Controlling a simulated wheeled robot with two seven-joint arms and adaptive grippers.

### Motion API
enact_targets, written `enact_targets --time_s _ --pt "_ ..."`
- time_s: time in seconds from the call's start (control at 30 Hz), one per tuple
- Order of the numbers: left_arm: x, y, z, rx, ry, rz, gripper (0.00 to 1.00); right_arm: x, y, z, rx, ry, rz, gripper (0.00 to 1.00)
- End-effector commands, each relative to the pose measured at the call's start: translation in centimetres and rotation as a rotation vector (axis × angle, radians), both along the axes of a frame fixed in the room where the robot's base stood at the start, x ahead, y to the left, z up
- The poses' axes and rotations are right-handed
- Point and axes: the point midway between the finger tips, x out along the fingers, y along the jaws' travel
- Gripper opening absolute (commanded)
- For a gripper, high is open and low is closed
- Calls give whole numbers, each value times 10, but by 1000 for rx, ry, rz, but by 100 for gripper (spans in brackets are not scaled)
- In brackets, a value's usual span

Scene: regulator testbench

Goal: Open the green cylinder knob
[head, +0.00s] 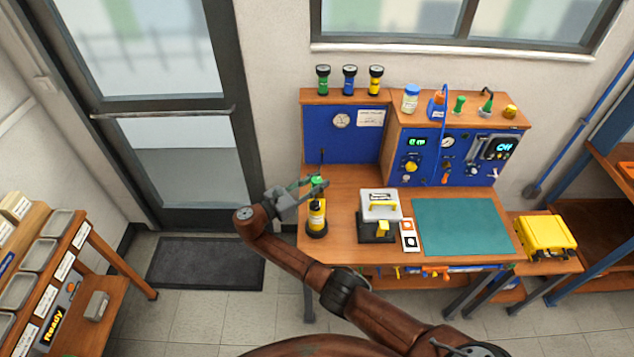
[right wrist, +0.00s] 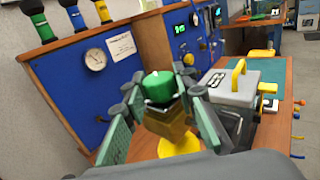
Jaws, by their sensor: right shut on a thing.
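The yellow cylinder (head: 316,217) stands upright near the left end of the workbench. Its green knob (head: 317,180) is on top, above a brass valve (right wrist: 168,122) that shows in the right wrist view. My right gripper (head: 311,184) reaches in beside the cylinder top and is shut on the green knob. In the right wrist view the green knob (right wrist: 159,87) sits between the two fingers. The fingers hide its sides. My left gripper is not in view.
A grey device with a yellow handle (head: 382,208) stands just right of the cylinder. A teal mat (head: 462,227) lies further right. A blue panel (head: 346,139) rises behind, with several small cylinders on its shelf. A yellow case (head: 546,236) sits at the far right.

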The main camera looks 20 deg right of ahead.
Motion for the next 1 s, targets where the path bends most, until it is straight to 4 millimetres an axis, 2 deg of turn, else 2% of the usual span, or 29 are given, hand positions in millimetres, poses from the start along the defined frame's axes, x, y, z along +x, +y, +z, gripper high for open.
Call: enact_targets --time_s 0.13,0.17,0.4,0.77,0.87,1.0 --pt "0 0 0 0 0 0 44 0 0 1 -2 -2 0 1" --pt "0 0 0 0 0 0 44 0 0 1 -2 -2 0 28" --pt "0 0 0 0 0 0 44 0 0 1 -1 -2 1 44" --pt "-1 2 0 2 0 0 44 -2 6 0 -1 0 3 44" --pt "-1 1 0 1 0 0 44 -6 19 0 0 0 4 44" --pt "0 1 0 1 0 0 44 -17 45 1 -1 0 5 44"
